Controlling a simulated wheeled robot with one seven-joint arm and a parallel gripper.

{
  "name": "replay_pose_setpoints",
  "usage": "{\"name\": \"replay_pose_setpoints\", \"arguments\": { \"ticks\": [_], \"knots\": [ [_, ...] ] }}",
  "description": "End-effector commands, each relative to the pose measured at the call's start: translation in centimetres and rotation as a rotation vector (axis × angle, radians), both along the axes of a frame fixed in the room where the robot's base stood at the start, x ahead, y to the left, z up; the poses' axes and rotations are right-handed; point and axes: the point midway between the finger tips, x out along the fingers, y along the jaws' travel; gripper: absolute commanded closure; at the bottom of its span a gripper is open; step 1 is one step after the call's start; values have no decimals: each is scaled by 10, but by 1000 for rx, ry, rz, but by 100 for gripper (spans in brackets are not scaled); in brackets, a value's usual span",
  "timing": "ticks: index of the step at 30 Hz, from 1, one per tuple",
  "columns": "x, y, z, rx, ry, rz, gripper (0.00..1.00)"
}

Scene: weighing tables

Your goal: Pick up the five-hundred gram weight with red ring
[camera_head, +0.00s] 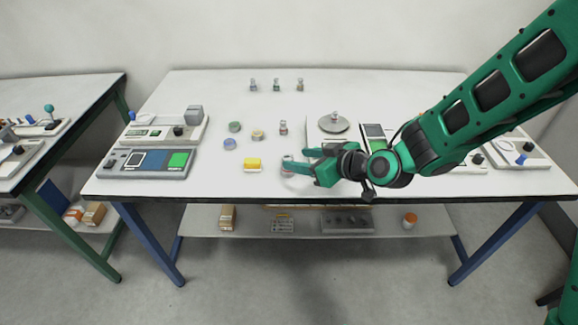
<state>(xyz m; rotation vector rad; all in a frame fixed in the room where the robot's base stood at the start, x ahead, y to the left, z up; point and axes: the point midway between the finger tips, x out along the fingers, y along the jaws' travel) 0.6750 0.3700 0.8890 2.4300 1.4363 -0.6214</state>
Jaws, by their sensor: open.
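My gripper (297,165) is low over the front middle of the table, its green fingers pointing left and spread apart. A silvery weight (287,165) is at the fingertips, partly hidden by them; I cannot tell whether they touch it, and its ring colour is unclear. A small weight with a reddish band (283,128) stands upright behind my gripper. Three more small weights stand in a row at the back: a left one (253,85), a middle one (277,85) and a right one (300,85). The gram markings are too small to read.
A scale with a round pan (334,123) stands behind my gripper, a knobbed weight (335,115) on it. Control boxes (146,163) fill the left end. The table's front edge (240,199) is close.

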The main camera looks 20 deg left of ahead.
Motion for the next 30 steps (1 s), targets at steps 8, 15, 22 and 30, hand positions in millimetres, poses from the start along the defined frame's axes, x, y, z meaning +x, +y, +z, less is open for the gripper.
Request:
{"name": "replay_pose_setpoints", "arguments": {
  "ticks": [8, 15, 22, 30],
  "knots": [
    [9, 19, -11, 0, 0, 1, 52],
    [21, 42, -25, -1, 0, 0, 52],
    [23, 45, -26, 0, 0, -1, 52],
    [23, 44, -26, 0, -1, -2, 98]
  ]
}}
